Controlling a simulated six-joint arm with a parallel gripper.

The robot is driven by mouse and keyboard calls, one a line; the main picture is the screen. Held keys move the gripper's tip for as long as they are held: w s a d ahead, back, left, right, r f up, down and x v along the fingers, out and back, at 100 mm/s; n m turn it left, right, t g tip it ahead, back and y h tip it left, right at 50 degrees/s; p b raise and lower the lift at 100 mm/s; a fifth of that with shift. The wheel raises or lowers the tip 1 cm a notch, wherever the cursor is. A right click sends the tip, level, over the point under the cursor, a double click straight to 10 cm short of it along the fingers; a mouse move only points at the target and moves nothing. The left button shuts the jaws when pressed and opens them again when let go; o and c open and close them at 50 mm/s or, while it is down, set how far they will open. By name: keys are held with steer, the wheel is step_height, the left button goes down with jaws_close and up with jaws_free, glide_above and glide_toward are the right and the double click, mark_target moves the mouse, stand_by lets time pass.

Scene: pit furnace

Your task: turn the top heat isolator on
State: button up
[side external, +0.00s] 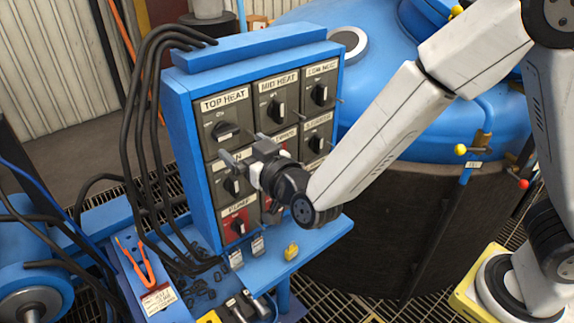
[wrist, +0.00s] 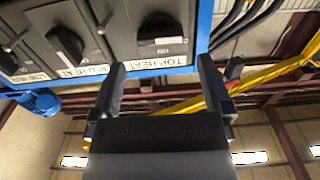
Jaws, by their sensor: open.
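The top heat isolator (side external: 226,131) is a dark grey unit with a black knob at the upper left of the blue panel in the side view. Its knob handle lies roughly sideways, unlike the upright mid heat handle (side external: 279,107). In the wrist view the top heat knob (wrist: 160,32) shows near the top edge, with its label towards my gripper. My gripper (side external: 246,148) is open and empty, in front of the panel and slightly below and right of the top heat knob. In the wrist view my gripper (wrist: 165,78) has its fingers spread wide, apart from the knob.
More isolators fill the blue panel (side external: 182,140), including a red-faced one (side external: 238,224) at lower left. Thin rods stick out between them. Black cables (side external: 140,110) hang along the left side. A blue shelf (side external: 315,240) with small items lies below. A large blue-lidded furnace (side external: 400,120) stands behind.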

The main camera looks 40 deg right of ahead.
mark_target(229, 135)
steer(key=shift+w, duration=2.95)
steer(key=c, duration=1)
